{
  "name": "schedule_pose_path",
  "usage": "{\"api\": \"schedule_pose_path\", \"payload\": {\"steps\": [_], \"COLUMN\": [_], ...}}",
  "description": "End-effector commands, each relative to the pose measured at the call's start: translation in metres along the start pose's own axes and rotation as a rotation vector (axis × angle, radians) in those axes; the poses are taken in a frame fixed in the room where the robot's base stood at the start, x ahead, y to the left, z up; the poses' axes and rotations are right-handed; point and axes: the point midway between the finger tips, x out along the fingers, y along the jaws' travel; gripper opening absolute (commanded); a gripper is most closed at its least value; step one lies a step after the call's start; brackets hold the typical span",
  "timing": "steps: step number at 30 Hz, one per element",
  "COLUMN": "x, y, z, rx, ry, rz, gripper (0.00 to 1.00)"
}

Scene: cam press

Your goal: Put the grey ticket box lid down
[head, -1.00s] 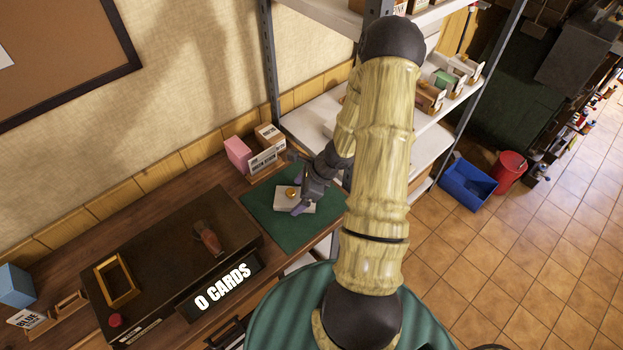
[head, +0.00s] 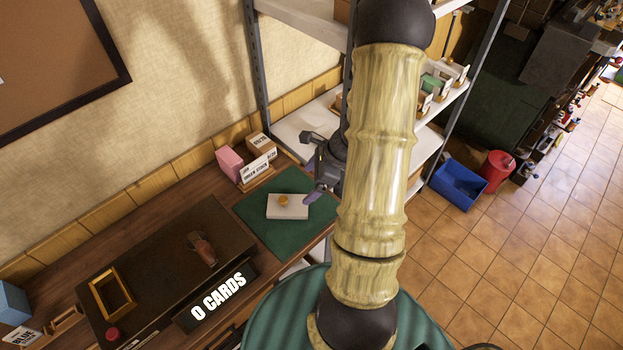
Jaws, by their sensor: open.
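The lid (head: 298,211) is a pale grey-white slab with a round gold knob (head: 283,201) on top. It lies flat on the green mat (head: 258,228) on the bench. My gripper (head: 309,171) is open and empty, to the right of the lid and apart from it, apparently above the mat's right side. My arm hides part of the gripper and the area to its right.
A pink box (head: 230,162) and a brown box (head: 261,146) stand behind the mat. A dark press with a "0 CARDS" sign (head: 218,296) stands to the left. Metal shelves (head: 303,128) rise close behind my gripper.

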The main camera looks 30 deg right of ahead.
Motion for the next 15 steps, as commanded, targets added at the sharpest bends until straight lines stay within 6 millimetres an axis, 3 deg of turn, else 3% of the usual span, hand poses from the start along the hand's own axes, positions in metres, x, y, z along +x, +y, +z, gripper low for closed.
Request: {"api": "schedule_pose_path", "payload": {"steps": [10, 15], "x": [-0.001, -0.008], "y": [0.002, 0.025], "z": [0.004, 0.033], "rx": [-0.03, -0.322], "ry": [0.007, 0.076], "rz": [0.005, 0.063], "gripper": [0.9, 0.9]}}
